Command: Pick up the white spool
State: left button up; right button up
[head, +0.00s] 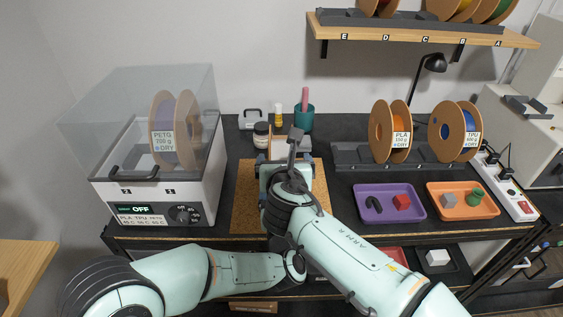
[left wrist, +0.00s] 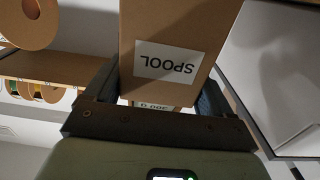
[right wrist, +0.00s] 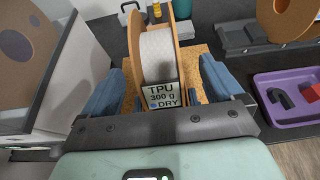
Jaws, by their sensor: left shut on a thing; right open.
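The white spool (right wrist: 158,55) has cardboard-brown flanges and a label reading TPU 300 g DRY. In the right wrist view it stands on the cork mat (right wrist: 195,62), between the fingers of my right gripper (right wrist: 162,88). The gripper is open, with a finger to each side of the spool. In the head view my right gripper (head: 289,160) is over the cork mat (head: 244,205), and my arm hides most of the spool. My left gripper (left wrist: 158,98) is shut on a brown cardboard box (left wrist: 190,28) labelled SPOOL; the head view hides this gripper.
To the right are a rack (head: 350,158) with two spools, a purple tray (head: 390,215) and an orange tray (head: 463,211). A jar (head: 262,134) and teal cup (head: 304,118) stand behind.

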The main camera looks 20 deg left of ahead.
aim_at(281, 148)
jog(key=x, duration=0.7)
jog(key=shift+w+a+f, duration=0.2)
jog(key=shift+w+a, duration=0.05)
jog(key=shift+a, duration=0.05)
jog(key=shift+c, duration=0.3)
jog(key=c, duration=1.5)
jog(key=shift+r, duration=0.15)
grip_shut()
jog(key=shift+r, duration=0.1)
